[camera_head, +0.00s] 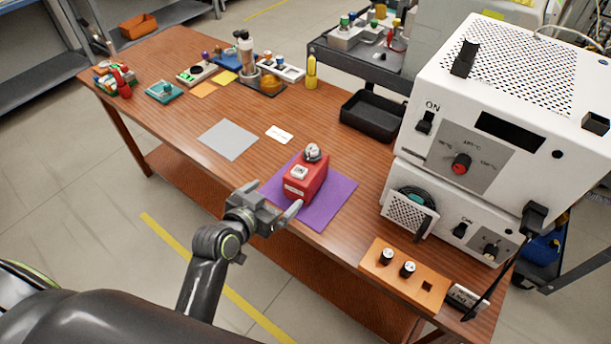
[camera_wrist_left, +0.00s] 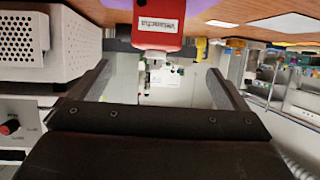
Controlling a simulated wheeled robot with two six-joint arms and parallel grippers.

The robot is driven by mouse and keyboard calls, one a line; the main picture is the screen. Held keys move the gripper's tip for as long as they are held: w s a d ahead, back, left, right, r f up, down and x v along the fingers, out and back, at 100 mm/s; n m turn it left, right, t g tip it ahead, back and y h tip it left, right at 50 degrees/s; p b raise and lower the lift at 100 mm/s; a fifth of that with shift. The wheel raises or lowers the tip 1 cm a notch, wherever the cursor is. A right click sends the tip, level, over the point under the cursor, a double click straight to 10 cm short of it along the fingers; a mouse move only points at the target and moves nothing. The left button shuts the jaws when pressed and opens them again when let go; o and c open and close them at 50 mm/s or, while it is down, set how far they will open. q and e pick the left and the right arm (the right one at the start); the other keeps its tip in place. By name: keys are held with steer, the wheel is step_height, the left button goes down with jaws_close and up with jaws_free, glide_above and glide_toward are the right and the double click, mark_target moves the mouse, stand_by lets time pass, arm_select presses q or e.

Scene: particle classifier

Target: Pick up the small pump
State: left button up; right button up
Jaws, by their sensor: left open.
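The small pump, which I take to be the red box-shaped device (camera_head: 305,184) with a round metal part on top, stands on a purple mat (camera_head: 341,198) on the wooden table. In the left wrist view it (camera_wrist_left: 157,24) shows upside down at the top, with a white label, ahead of the jaws. My left gripper (camera_head: 277,206) is open and empty at the table's front edge, beside the near left side of the red device. No contact with it is visible. The fingers also show apart in the left wrist view (camera_wrist_left: 160,85). My right gripper is not in view.
A large white machine (camera_head: 490,100) stands at the right. An orange block with knobs (camera_head: 405,275) is at the near right. A black tray (camera_head: 373,117) lies behind the mat. A grey sheet (camera_head: 228,139) lies to the left. Several small devices stand at the far left.

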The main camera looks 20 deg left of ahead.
mark_target(294, 180)
arm_select(q)
steer(key=x, duration=0.8)
steer(key=shift+w+d+f+p, duration=0.1)
steer(key=shift+w+d+p, duration=0.05)
steer(key=shift+w+p, duration=0.15)
steer(key=shift+w+d+f, duration=0.1)
steer(key=shift+w+d, duration=0.1)
steer(key=shift+w, duration=0.2)
steer(key=shift+p+x, duration=0.45)
steer(key=shift+x, duration=1.7)
steer(key=shift+s, duration=0.1)
